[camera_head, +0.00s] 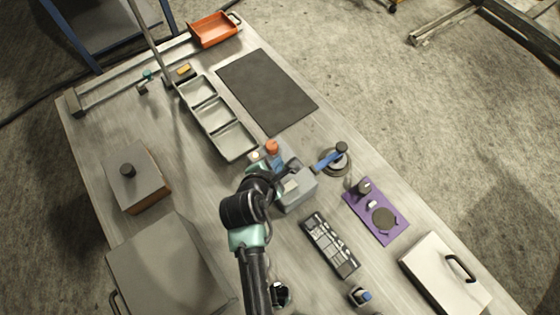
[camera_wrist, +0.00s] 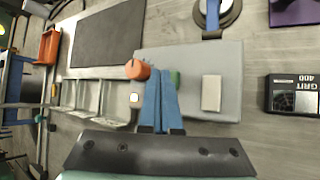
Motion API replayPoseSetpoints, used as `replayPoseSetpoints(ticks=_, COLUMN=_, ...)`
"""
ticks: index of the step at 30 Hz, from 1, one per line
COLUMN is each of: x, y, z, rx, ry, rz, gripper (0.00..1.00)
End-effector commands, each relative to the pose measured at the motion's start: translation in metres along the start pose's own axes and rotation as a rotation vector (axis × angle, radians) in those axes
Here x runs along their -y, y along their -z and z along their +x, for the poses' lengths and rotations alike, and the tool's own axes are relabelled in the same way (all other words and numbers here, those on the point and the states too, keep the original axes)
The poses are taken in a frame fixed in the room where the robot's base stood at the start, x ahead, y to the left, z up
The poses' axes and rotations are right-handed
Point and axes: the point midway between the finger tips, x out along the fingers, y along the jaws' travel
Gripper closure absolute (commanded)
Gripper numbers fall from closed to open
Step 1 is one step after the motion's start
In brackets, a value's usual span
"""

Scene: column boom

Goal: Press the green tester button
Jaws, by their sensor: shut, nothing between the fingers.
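The tester is a grey box (camera_wrist: 226,60) with an orange knob (camera_wrist: 137,69), a pale rectangular plate (camera_wrist: 211,93) and a green button (camera_wrist: 176,78). In the wrist view the green button shows just right of my blue fingers, partly covered by them. My gripper (camera_wrist: 161,62) is shut and empty, its fingers in front of the tester between knob and button. I cannot tell whether the fingertips touch it. In the head view the tester (camera_head: 298,197) is partly behind my arm, the orange knob (camera_head: 272,146) shows, and the green button is hidden.
A three-part tray (camera_head: 233,141) and a dark mat (camera_head: 266,92) lie beyond the tester. A round stand with a blue lever (camera_head: 328,160) and a purple mat (camera_head: 393,226) are to its right. A grey-topped box (camera_head: 136,173) is left; bare table lies between.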

Motion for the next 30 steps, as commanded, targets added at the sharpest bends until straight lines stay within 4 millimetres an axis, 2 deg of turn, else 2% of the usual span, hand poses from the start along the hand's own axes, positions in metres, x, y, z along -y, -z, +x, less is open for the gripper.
replayPoseSetpoints(ticks=4, x=-0.005, y=-0.005, z=-0.007, rx=0.000, ry=0.000, rz=0.000, gripper=1.00)
replayPoseSetpoints(ticks=17, x=-0.006, y=-0.006, z=-0.008, rx=0.001, ry=-0.001, rz=0.000, gripper=1.00)
replayPoseSetpoints(ticks=30, x=-0.026, y=-0.026, z=-0.035, rx=0.001, ry=0.000, rz=-0.001, gripper=1.00)
